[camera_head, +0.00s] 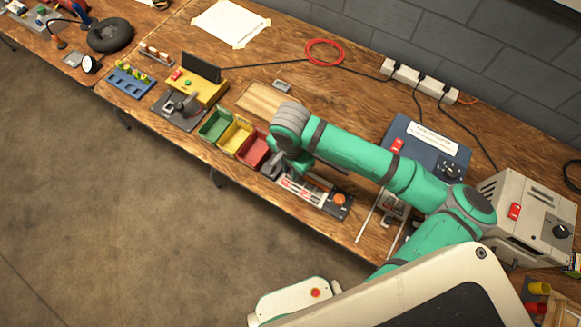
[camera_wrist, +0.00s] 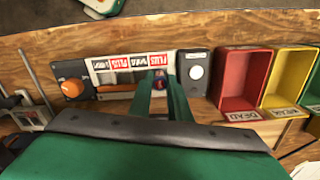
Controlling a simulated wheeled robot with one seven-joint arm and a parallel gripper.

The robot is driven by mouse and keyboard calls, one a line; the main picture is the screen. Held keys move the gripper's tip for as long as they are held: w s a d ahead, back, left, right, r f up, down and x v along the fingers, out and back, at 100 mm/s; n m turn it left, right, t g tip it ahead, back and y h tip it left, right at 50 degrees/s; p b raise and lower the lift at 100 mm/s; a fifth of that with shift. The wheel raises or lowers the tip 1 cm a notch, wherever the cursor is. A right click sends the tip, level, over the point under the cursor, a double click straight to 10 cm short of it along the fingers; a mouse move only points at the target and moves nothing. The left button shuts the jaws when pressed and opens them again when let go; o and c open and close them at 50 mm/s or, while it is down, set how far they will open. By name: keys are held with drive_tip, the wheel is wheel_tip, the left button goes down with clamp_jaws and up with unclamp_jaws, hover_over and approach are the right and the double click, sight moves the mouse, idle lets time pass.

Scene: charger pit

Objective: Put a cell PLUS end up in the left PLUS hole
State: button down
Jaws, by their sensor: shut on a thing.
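My gripper (camera_wrist: 160,88) is shut on a cell (camera_wrist: 160,82), of which a small dark and reddish part shows between the fingertips. The fingertips are at the charger's end near the grey box, beside a red PLUS mark. The fingers hide the holes there. I cannot tell which end of the cell is up or whether it touches the charger.
An orange knob (camera_wrist: 72,88) is at the charger's other end. A grey box with a round white disc (camera_wrist: 196,72) stands close beside my fingers. Red DEAD (camera_wrist: 240,115), yellow WEAK (camera_wrist: 283,105) and green (camera_head: 215,124) bins follow. A blue panel (camera_head: 424,150) stands right.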

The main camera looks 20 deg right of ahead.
drive_tip(key=shift+f, duration=0.65)
idle(0.8)
drive_tip(key=c, duration=1.6)
unclamp_jaws()
drive_tip(key=shift+o, duration=0.2)
drive_tip(key=shift+r, duration=0.1)
drive_tip(key=shift+r, duration=3.45)
